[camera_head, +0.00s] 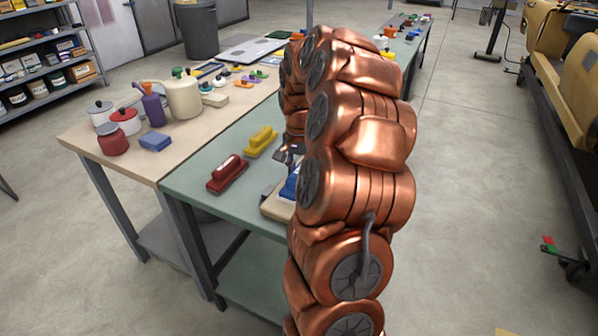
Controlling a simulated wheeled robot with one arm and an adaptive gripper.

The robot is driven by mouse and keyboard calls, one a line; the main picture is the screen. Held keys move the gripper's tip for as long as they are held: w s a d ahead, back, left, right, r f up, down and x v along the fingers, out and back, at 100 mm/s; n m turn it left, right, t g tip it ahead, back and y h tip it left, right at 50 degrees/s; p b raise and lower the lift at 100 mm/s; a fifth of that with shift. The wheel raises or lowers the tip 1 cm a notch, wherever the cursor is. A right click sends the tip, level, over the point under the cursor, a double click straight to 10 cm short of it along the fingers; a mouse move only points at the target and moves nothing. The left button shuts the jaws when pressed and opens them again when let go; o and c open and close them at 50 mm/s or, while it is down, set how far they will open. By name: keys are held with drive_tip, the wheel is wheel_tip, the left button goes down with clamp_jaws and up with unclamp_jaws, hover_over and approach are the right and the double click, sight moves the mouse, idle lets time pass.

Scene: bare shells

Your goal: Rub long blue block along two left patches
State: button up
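A blue block (290,186) shows only in part at the left edge of my copper arm; the arm hides the rest, so its length cannot be seen. It appears to be at a beige board (275,208) on the green table, also mostly hidden. Whether it rests on the board or is held above it, I cannot tell. A small dark part of my gripper (289,153) shows just above the blue block. Its fingertips are hidden, so its opening and any hold are unclear. No patches can be made out.
A red block (227,173) and a yellow block (261,141) with raised tops lie on the green table (215,140), left of my arm. The adjoining wooden table (130,170) carries jars, bottles and a small blue block (155,142). Shelves stand at the far left.

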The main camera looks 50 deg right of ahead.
drive_tip(key=shift+s+a+f+b, duration=0.1)
drive_tip(key=shift+a+f+b, duration=0.1)
drive_tip(key=shift+b, duration=0.1)
idle(0.6)
drive_tip(key=shift+s+a+r+b, duration=0.1)
drive_tip(key=shift+s+a+b, duration=0.05)
drive_tip(key=shift+a+b, duration=0.35)
drive_tip(key=shift+w+d+r, duration=0.1)
drive_tip(key=shift+w+d, duration=0.15)
drive_tip(key=shift+d, duration=0.45)
drive_tip(key=shift+w+d+r, duration=0.1)
drive_tip(key=shift+w+d, duration=0.1)
drive_tip(key=shift+d, duration=0.5)
drive_tip(key=shift+a+f, duration=0.1)
drive_tip(key=shift+s+a+f+b, duration=0.1)
drive_tip(key=shift+s+a+b, duration=0.15)
drive_tip(key=shift+a+b, duration=0.35)
drive_tip(key=shift+s+a+b, duration=0.2)
drive_tip(key=shift+a+b, duration=0.2)
drive_tip(key=shift+a, duration=0.35)
drive_tip(key=shift+d, duration=0.1)
